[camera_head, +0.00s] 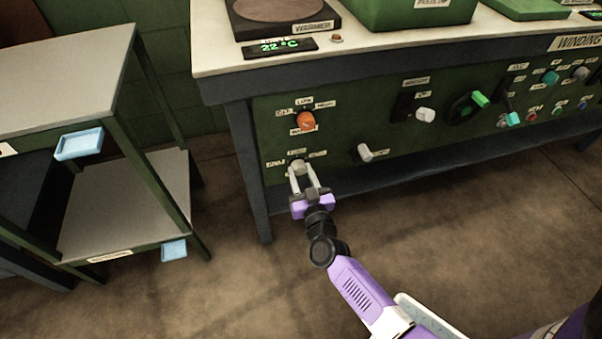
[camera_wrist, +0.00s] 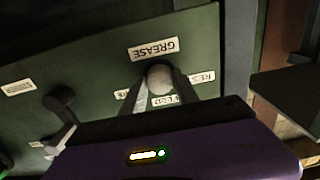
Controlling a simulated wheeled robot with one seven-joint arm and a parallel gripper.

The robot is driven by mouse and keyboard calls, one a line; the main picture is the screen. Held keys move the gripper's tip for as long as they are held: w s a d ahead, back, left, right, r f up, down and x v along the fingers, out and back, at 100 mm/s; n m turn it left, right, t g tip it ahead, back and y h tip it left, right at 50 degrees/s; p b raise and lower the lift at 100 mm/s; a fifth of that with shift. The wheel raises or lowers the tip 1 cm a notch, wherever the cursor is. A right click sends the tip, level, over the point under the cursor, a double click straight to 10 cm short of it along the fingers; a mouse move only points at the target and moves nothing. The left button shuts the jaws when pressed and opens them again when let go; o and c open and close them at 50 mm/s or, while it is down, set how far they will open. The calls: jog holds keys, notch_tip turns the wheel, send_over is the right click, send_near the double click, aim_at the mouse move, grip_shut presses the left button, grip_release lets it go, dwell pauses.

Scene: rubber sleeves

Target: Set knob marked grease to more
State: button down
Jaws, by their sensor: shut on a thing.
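The grease knob (camera_head: 297,166) is a round, pale grey knob low on the left of the green panel. In the wrist view the knob (camera_wrist: 160,79) sits beside the label GREASE (camera_wrist: 153,49), which appears upside down. Smaller labels surround the knob, partly hidden by the fingers and too small to read fully. My gripper (camera_head: 303,178) reaches the panel with its two fingers on either side of the knob, shut on it. It also shows in the wrist view (camera_wrist: 160,87). The knob's pointer direction cannot be told.
An orange knob (camera_head: 306,121) sits just above. A pale lever (camera_head: 365,153) is to the right, with several other controls farther right. The bench leg (camera_head: 249,170) stands close on the left. A shelved cart (camera_head: 125,205) stands farther left. The floor in front is clear.

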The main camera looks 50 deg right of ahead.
jog(key=shift+m, duration=0.3)
jog(key=m, duration=1.1)
jog(key=shift+f+m, duration=0.1)
jog(key=shift+m, duration=0.2)
jog(key=m+b, duration=0.2)
jog(key=m, duration=0.4)
jog(key=m+b, duration=0.1)
jog(key=m, duration=0.4)
jog(key=shift+m+b, duration=0.3)
jog(key=shift+b, duration=0.1)
jog(key=c, duration=0.9)
grip_release()
jog(key=shift+s, duration=0.1)
